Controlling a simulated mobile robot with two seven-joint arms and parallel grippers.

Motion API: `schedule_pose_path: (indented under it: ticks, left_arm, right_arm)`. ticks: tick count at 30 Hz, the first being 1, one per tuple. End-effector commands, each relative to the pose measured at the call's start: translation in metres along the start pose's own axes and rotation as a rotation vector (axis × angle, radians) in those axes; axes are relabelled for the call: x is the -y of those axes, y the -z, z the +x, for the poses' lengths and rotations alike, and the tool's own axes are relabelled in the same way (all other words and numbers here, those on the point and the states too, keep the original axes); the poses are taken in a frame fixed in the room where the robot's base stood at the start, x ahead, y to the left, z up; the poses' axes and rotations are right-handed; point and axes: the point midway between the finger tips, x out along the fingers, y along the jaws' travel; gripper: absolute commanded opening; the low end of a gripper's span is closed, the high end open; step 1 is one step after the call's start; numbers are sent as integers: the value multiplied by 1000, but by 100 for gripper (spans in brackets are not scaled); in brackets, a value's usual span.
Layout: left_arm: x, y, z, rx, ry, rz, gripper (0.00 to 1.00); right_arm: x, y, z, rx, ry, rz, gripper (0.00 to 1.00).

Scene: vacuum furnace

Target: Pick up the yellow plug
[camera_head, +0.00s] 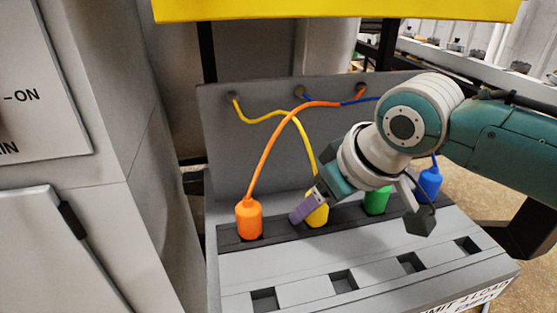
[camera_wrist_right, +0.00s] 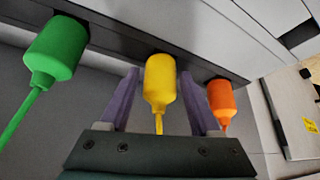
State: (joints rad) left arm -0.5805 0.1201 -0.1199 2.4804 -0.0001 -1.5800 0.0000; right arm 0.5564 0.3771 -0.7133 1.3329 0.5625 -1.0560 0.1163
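The yellow plug (camera_head: 319,216) stands in the dark strip of the grey panel, its yellow cable rising from it. In the right wrist view the yellow plug (camera_wrist_right: 160,80) sits between the two purple fingers of my right gripper (camera_wrist_right: 159,76). A gap shows on each side of it, so the fingers are open and do not appear to touch it. In the head view my right gripper (camera_head: 304,209) comes down from the upper right and partly covers the plug. My left gripper is not in view.
The orange plug (camera_head: 249,219) stands to the left in the same strip, the green plug (camera_head: 377,200) and blue plug (camera_head: 430,183) to the right. The orange cable (camera_head: 272,148) crosses the yellow one. Several empty square sockets (camera_head: 343,281) line the front of the panel.

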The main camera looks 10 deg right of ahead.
Motion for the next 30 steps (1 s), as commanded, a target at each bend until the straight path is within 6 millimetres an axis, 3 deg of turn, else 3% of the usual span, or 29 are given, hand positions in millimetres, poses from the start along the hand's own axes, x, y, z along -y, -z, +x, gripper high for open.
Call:
schedule_pose_path:
  ticks: [2, 16, 26, 30]
  left_arm:
    - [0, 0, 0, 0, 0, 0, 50]
    - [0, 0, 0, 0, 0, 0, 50]
    - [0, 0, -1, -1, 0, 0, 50]
    - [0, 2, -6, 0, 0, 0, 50]
  right_arm:
    - [0, 0, 0, 0, 0, 0, 54]
    - [0, 0, 0, 1, 0, 1, 1]
    - [0, 1, -2, -1, 0, 0, 0]
    - [0, 11, -17, -4, 0, 0, 0]
